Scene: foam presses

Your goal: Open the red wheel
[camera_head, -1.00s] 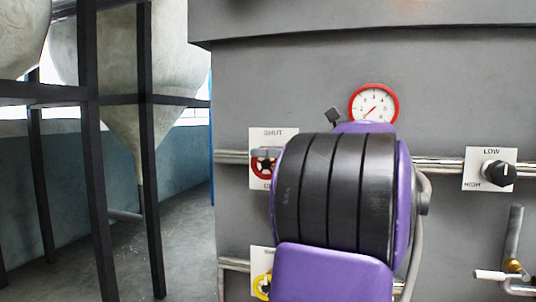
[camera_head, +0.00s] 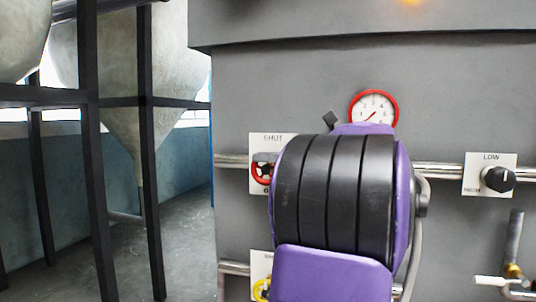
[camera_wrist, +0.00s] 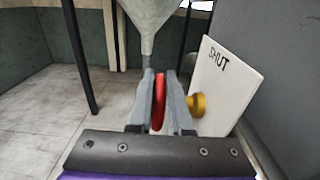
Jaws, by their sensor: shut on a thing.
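The red wheel (camera_head: 261,172) is mounted on the grey machine in front of a white plate (camera_head: 257,141) marked SHUT at its top. It is partly hidden behind my arm in the head view. In the wrist view the red wheel (camera_wrist: 158,100) shows edge-on between the two grey fingers of my gripper (camera_wrist: 160,98), which are shut on its rim. A brass-coloured stem (camera_wrist: 197,104) joins the wheel side to the plate. My purple and black arm covers the middle of the head view. How far the wheel is turned cannot be told.
A red-rimmed gauge (camera_head: 374,107) is above. A yellow wheel (camera_head: 262,289) sits below, partly hidden. A black knob (camera_head: 498,179) and a pipe with a lever (camera_head: 513,270) are at right. Hoppers on dark posts (camera_head: 149,150) stand left, with open floor between.

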